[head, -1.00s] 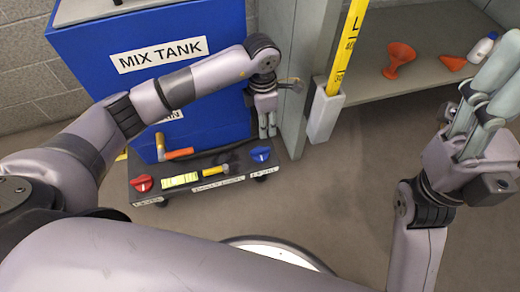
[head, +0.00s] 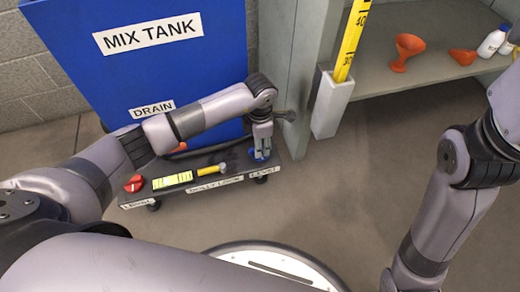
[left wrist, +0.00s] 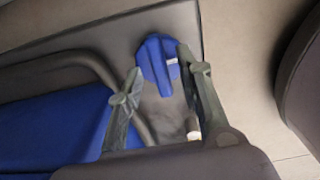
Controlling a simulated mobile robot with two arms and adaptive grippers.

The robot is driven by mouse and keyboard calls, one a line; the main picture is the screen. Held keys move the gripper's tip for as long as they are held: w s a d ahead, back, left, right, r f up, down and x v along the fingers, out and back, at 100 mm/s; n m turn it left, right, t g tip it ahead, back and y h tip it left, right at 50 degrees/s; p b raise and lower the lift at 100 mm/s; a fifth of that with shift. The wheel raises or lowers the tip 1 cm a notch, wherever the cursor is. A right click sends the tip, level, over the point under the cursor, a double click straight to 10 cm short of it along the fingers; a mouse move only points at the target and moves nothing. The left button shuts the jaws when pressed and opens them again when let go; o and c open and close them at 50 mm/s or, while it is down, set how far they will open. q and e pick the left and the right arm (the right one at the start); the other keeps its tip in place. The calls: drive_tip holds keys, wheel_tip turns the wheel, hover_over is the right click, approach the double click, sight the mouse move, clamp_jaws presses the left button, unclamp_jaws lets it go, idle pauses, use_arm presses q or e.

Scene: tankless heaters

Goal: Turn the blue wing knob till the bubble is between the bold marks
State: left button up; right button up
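The blue wing knob (head: 260,156) is at the right end of a dark base plate, beside a label that seems to read LEVEL. My left gripper (head: 261,153) reaches down over it. In the left wrist view, the blue knob (left wrist: 158,60) lies between the two fingertips (left wrist: 160,63). The fingers are apart; the right one is very close to the knob and a gap shows at the left one. The yellow-green level vial (head: 172,180) lies on the plate to the left. Its bubble and marks are too small to read. My right gripper is out of view.
A red knob (head: 134,184) and a yellow-handled part (head: 212,170) sit on the same base plate (head: 190,191). The blue mix tank (head: 160,75) stands behind. A yellow gauge (head: 350,42) in a grey holder and a shelf with orange funnels (head: 405,52) are at right.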

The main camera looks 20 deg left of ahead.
use_arm(q)
drive_tip(key=shift+f, duration=0.6)
drive_tip(key=shift+c, duration=0.5)
clamp_jaws()
